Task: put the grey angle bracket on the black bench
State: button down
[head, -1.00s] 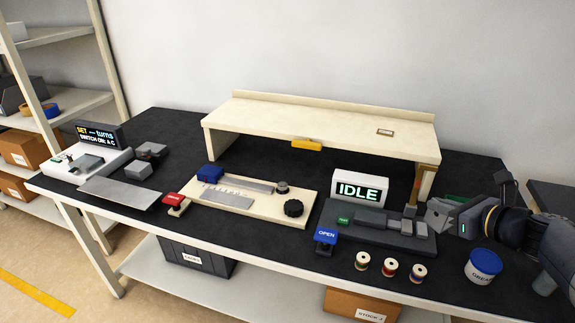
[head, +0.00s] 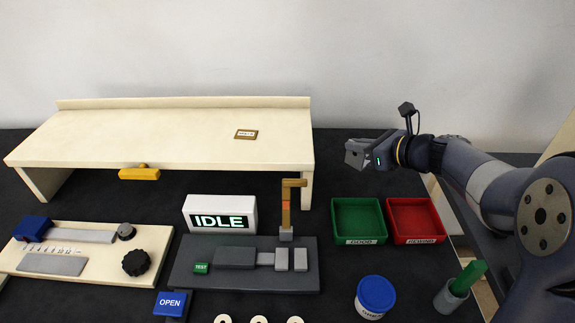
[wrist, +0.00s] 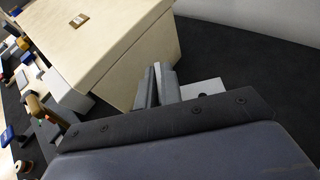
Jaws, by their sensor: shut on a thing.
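My gripper (head: 356,153) is in the air over the back of the bench, right of the cream shelf and behind the green tray. In the wrist view its fingers (wrist: 157,88) are close together, with a light grey piece (wrist: 203,90) showing beside them. This looks like the grey angle bracket, mostly hidden by the jaws. The black bench (head: 345,290) spans the head view; its dark top also shows at right in the wrist view (wrist: 245,70), clear below and beside the gripper.
The cream shelf (head: 190,131) stands close left of the gripper. A green tray (head: 358,240) and a red tray (head: 416,238) lie in front. A tester with an IDLE display (head: 220,215), a blue-lidded tub (head: 375,295) and a cup with a green stick (head: 452,297) stand nearer.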

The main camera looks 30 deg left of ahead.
notch_tip(320, 180, down, 10)
jog(key=shift+b, duration=1.05)
jog(key=shift+f, duration=0.1)
jog(key=shift+f, duration=0.15)
jog(key=c, duration=1.6)
grip_release()
jog(key=shift+r, duration=0.25)
jog(key=shift+p+v, duration=0.45)
jog(key=shift+v, duration=5.55)
